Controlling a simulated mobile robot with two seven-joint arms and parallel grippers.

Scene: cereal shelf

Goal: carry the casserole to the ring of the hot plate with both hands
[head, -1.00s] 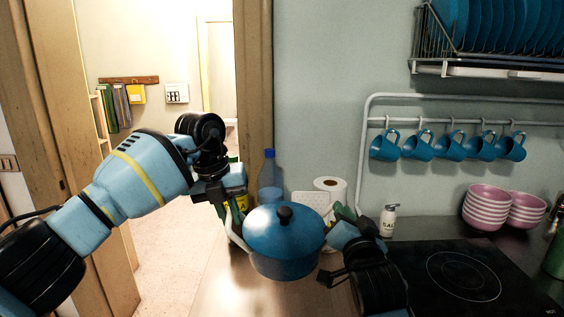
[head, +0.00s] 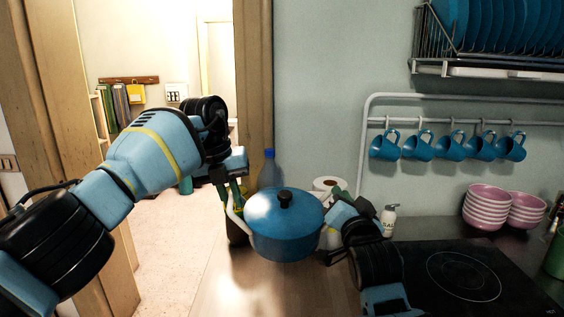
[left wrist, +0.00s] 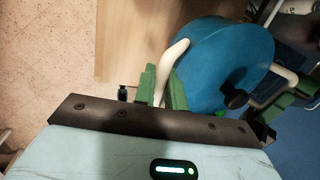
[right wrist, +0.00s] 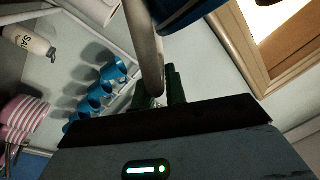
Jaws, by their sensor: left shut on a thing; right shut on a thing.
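The blue casserole (head: 287,238) has its lid on, with a black knob. It looks level and held above the wooden counter (head: 228,285), left of the hot plate (head: 425,262). My left gripper (head: 236,206) is shut on its left white handle, which also shows between the green fingers in the left wrist view (left wrist: 172,57). My right gripper (head: 334,217) is shut on the handle at the other side, seen in the right wrist view (right wrist: 146,45). The ring (head: 464,275) on the black hot plate is bare.
A blue bottle (head: 269,168) and a paper roll (head: 328,184) stand behind the casserole. A salt bottle (head: 389,222) stands at the hot plate's back left. Pink bowls (head: 484,207) are stacked behind the hot plate. Blue mugs (head: 418,147) hang from a rail above.

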